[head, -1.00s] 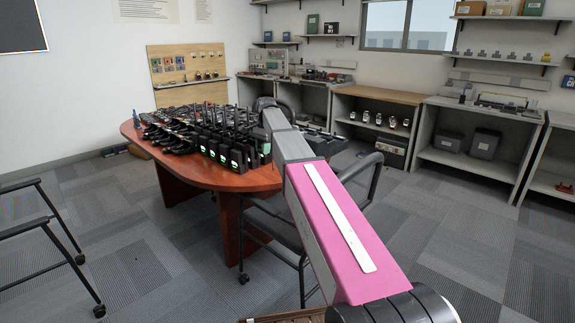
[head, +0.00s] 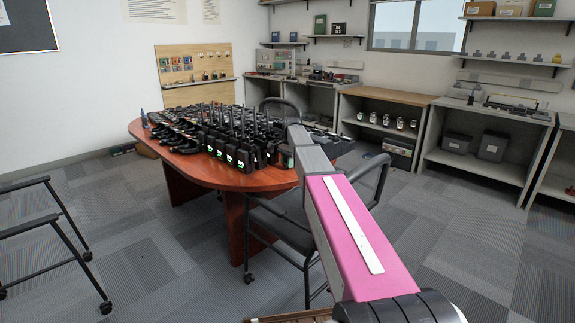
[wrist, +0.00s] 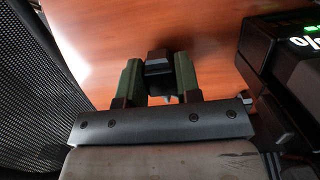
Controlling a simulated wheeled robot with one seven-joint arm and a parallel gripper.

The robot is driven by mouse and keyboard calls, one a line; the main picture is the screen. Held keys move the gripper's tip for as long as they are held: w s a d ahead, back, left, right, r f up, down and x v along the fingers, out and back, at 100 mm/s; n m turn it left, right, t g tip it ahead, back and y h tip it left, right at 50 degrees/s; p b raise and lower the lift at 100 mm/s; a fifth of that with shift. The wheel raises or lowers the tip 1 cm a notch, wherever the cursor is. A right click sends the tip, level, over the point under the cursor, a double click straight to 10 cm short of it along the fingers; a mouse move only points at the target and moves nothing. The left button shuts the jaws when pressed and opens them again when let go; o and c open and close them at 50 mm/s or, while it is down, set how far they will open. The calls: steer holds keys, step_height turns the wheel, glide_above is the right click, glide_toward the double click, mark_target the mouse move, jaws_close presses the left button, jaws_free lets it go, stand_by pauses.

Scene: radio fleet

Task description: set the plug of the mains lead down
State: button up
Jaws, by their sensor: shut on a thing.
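The black plug of the mains lead (wrist: 157,66) shows in the wrist view between the two green fingers of my gripper (wrist: 158,78). The gripper is shut on it. A small metallic piece sticks out below the plug. The reddish-brown wooden table (wrist: 225,42) lies beneath the plug; I cannot tell whether the plug touches it. In the head view the table (head: 275,180) shows too, with the end of my arm over its near right part. My own arm hides the gripper and plug there. The lead itself cannot be made out.
Many black handheld radios (head: 230,152) with upright antennas crowd the table. A black device with a lit green display (wrist: 300,42) stands right of my gripper. A mesh-backed chair (wrist: 38,85) is close on the left. Bare tabletop lies ahead of the plug.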

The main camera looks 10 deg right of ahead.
steer(key=shift+f, duration=0.25)
steer(key=shift+f, duration=0.2)
steer(key=o, duration=0.9)
steer(key=shift+r, duration=0.2)
steer(key=r, duration=0.4)
steer(key=d+r, duration=0.1)
steer(key=r, duration=0.3)
steer(key=w+r, duration=0.1)
steer(key=r, duration=0.3)
steer(key=shift+d, duration=0.2)
